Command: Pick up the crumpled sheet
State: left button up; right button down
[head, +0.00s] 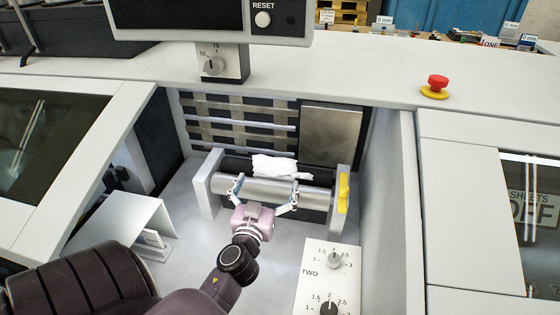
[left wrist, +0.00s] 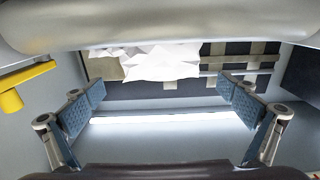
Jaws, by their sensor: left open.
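The crumpled sheet (head: 274,166) is white and creased. In the head view it lies at the far upper side of the grey metal roller (head: 270,192), inside the open bay of the machine. The left wrist view shows the sheet (left wrist: 165,62) too, partly cut off by a pale rounded bar across the top. My left gripper (head: 267,186) is open, its two fingers spread wide on the near side of the sheet. In the left wrist view the fingers (left wrist: 163,104) stand well apart with nothing between them. My right gripper is not in view.
A grey side plate (head: 207,185) and a plate with a yellow lever (head: 343,193) flank the roller. Slatted belts (head: 240,122) rise behind it. A white knob panel (head: 330,278) stands at front right, and a bent metal guard (head: 122,220) at left. Bay walls enclose both sides.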

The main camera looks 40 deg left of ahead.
aim_at(273, 164)
pick_arm(q)
jog(key=shift+w+a+r, duration=0.1)
jog(key=shift+w+a, duration=0.1)
jog(key=shift+w, duration=0.15)
jog(key=shift+w+a+r, duration=0.1)
jog(key=shift+w, duration=0.2)
jog(key=shift+w+a+r+p, duration=0.3)
jog(key=shift+w+a+p, duration=0.35)
jog(key=shift+w, duration=0.25)
jog(key=p+x, duration=0.1)
jog(key=x, duration=0.1)
jog(key=shift+w+a, duration=0.15)
jog(key=shift+w, duration=0.1)
jog(key=shift+w+a+f, duration=0.15)
jog(key=shift+w+a, duration=0.2)
jog(key=shift+w, duration=0.3)
jog(key=c, duration=1.2)
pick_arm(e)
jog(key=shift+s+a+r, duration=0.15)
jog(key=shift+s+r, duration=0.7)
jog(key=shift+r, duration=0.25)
pick_arm(q)
jog(key=shift+o, duration=0.2)
